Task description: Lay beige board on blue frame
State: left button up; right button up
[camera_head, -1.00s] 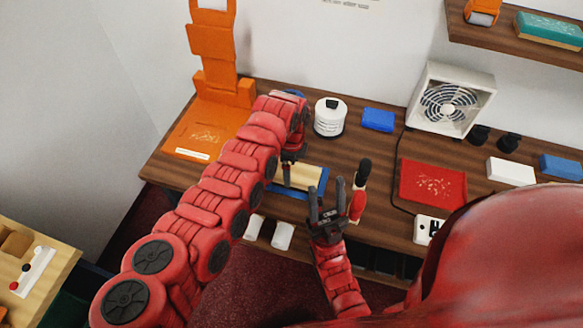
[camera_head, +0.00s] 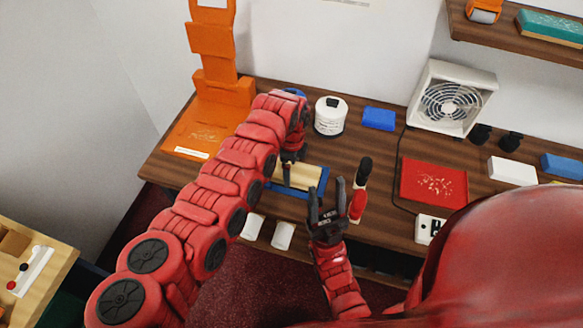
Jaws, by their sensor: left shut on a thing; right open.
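The beige board (camera_head: 305,177) lies over the blue frame (camera_head: 322,186) on the wooden counter, with blue showing along its right and front edges. Whether it rests fully on the frame I cannot tell. My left gripper (camera_head: 288,174) comes down at the board's left part and is shut on it. My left arm hides the left end of the board and frame. My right gripper (camera_head: 327,190) is open and empty, in front of and to the right of the board, with its fingers pointing up in the picture.
A red-and-black handled tool (camera_head: 358,195) stands just right of my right gripper. Behind are a white canister (camera_head: 330,116), a blue block (camera_head: 379,118) and a white fan (camera_head: 450,98). A red panel (camera_head: 433,181) lies to the right, an orange stand (camera_head: 215,100) to the left.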

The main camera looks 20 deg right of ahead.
pick_arm(q)
jog(key=shift+f+b, duration=0.3)
dwell(0.5)
jog(key=o, duration=1.2)
